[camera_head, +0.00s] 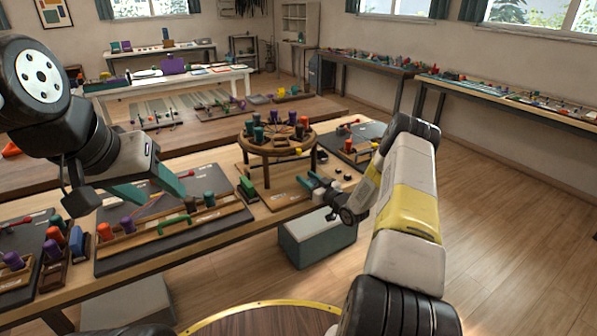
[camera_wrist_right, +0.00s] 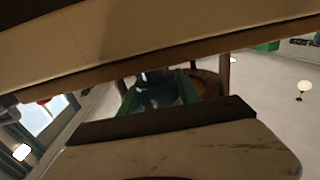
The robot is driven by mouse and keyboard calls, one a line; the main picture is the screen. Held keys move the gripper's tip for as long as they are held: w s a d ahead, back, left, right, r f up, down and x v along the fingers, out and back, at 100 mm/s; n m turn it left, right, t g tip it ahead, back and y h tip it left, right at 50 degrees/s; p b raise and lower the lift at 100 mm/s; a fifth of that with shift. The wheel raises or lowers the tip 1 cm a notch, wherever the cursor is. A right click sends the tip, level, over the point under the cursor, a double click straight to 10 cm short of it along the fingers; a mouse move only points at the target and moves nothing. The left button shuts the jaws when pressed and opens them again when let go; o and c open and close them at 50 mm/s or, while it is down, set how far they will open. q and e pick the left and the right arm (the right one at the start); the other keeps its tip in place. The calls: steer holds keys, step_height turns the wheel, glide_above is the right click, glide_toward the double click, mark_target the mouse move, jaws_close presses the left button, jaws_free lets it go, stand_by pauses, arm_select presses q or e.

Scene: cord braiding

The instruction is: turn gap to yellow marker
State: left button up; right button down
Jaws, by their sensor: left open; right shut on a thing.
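The round wooden braiding stand (camera_head: 278,149) stands on legs on the workbench, with several dark green, purple and red bobbins around its top. What that thing is I cannot tell for sure. My left gripper (camera_head: 166,197) is open and empty, over the dark mat left of the stand.
A wooden rack (camera_head: 175,235) with purple and green bobbins and a green handle lies at the front left. A grey box (camera_head: 318,240) is on the floor below the bench edge. Other benches line the walls. The floor at right is clear.

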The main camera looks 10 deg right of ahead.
steer(key=shift+s+a+n+g+y, duration=0.2)
steer(key=shift+n+g+y, duration=0.75)
steer(key=shift+y, duration=0.35)
steer(key=shift+s+a+n+g+y, duration=0.1)
steer(key=shift+a+n+g+y, duration=0.05)
steer(key=shift+n+g+y, duration=1)
steer(key=shift+y, duration=0.25)
steer(key=c, duration=0.9)
jaws_free()
steer(key=shift+o, duration=0.2)
steer(key=v, duration=0.7)
steer(key=shift+s+d, duration=0.2)
steer(key=shift+s, duration=0.1)
steer(key=shift+d, duration=0.1)
